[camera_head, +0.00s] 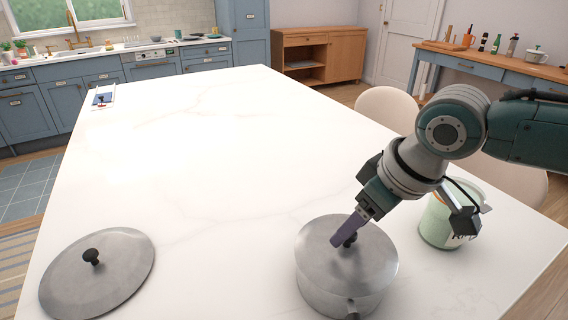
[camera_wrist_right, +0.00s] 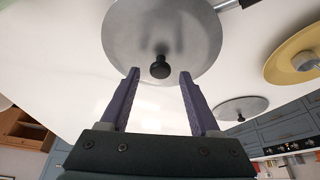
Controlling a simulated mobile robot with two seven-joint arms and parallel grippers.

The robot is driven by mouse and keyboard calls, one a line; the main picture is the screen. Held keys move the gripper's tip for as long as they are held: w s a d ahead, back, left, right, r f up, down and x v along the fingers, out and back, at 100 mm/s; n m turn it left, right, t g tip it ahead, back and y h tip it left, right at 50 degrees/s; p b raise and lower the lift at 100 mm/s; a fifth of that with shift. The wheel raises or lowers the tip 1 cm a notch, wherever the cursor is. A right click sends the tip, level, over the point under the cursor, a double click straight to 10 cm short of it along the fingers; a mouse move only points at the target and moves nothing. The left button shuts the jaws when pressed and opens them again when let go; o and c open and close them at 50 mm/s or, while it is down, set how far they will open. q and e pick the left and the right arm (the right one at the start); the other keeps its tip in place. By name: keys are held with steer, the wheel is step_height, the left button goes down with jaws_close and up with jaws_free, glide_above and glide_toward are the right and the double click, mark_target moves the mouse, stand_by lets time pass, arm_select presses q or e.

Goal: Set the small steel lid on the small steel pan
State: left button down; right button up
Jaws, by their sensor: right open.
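The small steel lid (camera_head: 372,262) with a black knob lies on the small steel pan (camera_head: 325,292), looking level and covering its top. The pan's handle points to the front edge of the head view. My right gripper (camera_head: 344,238) reaches down at the knob. In the right wrist view the gripper (camera_wrist_right: 159,72) is open, with the lid's knob (camera_wrist_right: 160,67) around the gap between the fingertips; neither finger appears to touch it. The inside of the pan is hidden. My left gripper is out of view.
A larger steel lid (camera_head: 120,262) lies on the white table at front left. A jar with a green body (camera_head: 436,222) stands right of the pan, partly behind my right wrist. A yellow round item (camera_wrist_right: 283,62) shows in the wrist view. The table's middle is clear.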

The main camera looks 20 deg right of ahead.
steer(key=p+v, duration=0.2)
steer(key=v, duration=1)
steer(key=s+a+f+n+y, duration=0.1)
steer(key=s+a+f, duration=0.3)
steer(key=s+a, duration=0.5)
steer(key=s+d+f+m+h, duration=0.1)
steer(key=s+m+h, duration=0.1)
steer(key=s, duration=0.5)
steer(key=shift+s+d+f+m+g, duration=0.3)
steer(key=shift+d, duration=0.05)
step_height(320, 180, up, 33)
steer(key=p, duration=3.2)
steer(key=shift+f, duration=0.2)
